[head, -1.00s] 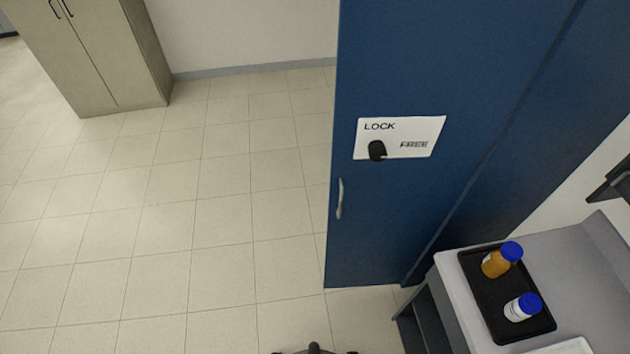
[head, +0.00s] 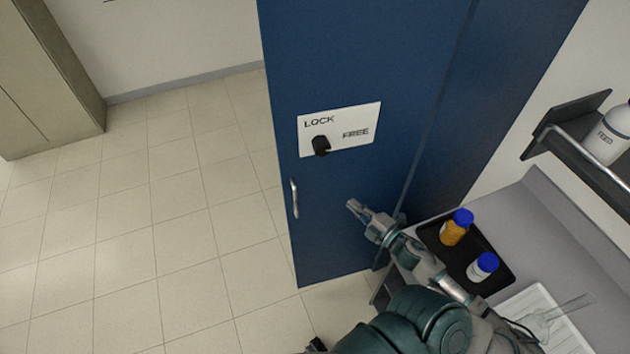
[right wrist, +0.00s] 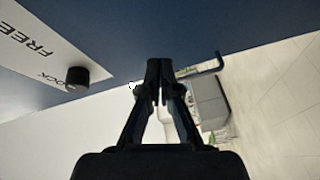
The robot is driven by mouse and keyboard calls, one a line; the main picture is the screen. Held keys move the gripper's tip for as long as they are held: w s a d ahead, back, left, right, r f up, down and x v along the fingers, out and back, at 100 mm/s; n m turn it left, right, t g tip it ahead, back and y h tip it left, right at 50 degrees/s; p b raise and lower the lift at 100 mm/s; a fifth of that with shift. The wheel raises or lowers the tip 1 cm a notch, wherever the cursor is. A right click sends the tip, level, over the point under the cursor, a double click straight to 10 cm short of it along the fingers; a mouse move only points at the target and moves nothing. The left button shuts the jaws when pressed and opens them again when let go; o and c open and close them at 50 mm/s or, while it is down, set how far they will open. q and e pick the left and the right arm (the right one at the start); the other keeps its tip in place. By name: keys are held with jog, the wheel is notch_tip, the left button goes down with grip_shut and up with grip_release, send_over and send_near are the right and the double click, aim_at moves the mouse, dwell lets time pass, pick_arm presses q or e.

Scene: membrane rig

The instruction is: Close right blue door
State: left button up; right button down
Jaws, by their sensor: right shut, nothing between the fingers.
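The blue door (head: 335,60) stands tall in the middle of the head view, with a white LOCK/FREE plate (head: 362,118), a black knob (head: 321,145) and a silver handle (head: 294,198) near its left edge. How far it stands ajar is hard to tell. My right gripper (head: 352,204) is shut and empty in front of the door's lower part, right of the handle. In the right wrist view the closed fingertips (right wrist: 160,66) point toward the blue surface (right wrist: 130,30), with the handle (right wrist: 207,68) to their right. Contact cannot be told. My left gripper is not in view.
A grey bench (head: 520,210) at the right holds a black tray (head: 487,266) with an orange bottle (head: 455,230) and a white bottle (head: 482,267). A white tray (head: 520,305) and a wall shelf (head: 540,145) are near. Tiled floor (head: 150,220) at the left is clear.

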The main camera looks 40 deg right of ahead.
jog(key=s+a+r+n+g+y, duration=0.1)
jog(key=a+r+n+y, duration=0.2)
jog(key=r+n+y, duration=0.3)
jog(key=n+p, duration=0.1)
send_near(305, 176)
jog(key=w+a, duration=0.2)
jog(key=a, duration=0.2)
jog(key=shift+w+d+r, duration=0.15)
jog(key=shift+w, duration=1.05)
jog(key=shift+w+d+p, duration=0.25)
jog(key=shift+w+p, duration=0.05)
jog(key=shift+w, duration=0.25)
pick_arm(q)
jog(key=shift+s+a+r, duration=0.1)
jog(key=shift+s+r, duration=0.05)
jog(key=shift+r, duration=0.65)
pick_arm(e)
jog(key=shift+w+d, duration=0.1)
jog(key=shift+d, duration=0.1)
jog(key=shift+w, duration=0.1)
